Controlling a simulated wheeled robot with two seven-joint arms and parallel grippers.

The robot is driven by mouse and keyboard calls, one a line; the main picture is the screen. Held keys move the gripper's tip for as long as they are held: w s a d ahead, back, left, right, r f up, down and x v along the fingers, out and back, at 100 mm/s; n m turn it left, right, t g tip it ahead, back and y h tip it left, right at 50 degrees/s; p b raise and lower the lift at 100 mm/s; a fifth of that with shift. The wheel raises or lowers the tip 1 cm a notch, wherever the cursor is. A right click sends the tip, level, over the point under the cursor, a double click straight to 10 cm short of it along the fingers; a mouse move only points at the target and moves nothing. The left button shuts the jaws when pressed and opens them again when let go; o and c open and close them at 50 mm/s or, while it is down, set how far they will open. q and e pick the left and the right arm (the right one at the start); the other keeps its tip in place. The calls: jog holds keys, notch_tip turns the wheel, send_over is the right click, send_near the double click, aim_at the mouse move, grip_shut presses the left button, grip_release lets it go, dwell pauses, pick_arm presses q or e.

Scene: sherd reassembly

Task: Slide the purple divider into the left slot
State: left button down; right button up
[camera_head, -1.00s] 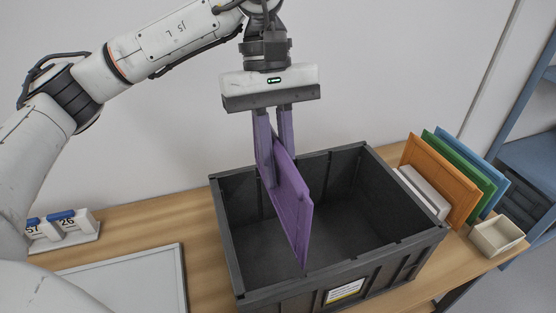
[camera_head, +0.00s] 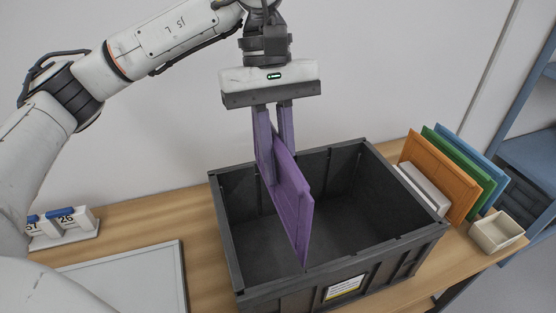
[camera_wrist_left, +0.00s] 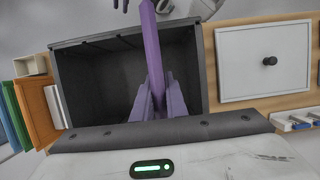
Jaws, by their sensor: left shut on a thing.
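The purple divider (camera_head: 291,205) is upright, held by my left gripper (camera_head: 269,165), which is shut on its upper edge. The divider hangs over the left part of the dark grey crate (camera_head: 398,250), with its lower part within the crate's outline. In the left wrist view the divider (camera_wrist_left: 152,50) runs edge-on away from between the purple-looking fingers (camera_wrist_left: 158,98), above the crate (camera_wrist_left: 88,85). Slot ribs show faintly on the crate's walls. I cannot tell whether the divider touches a slot.
Orange (camera_head: 438,176), green (camera_head: 466,172) and blue (camera_head: 480,168) panels stand in a rack right of the crate. A small beige box (camera_head: 497,236) is near them. A wall is behind.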

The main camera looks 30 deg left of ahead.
dwell(0.3)
pick_arm(q)
jog(key=shift+f+b, duration=1.15)
jog(key=shift+f, duration=0.15)
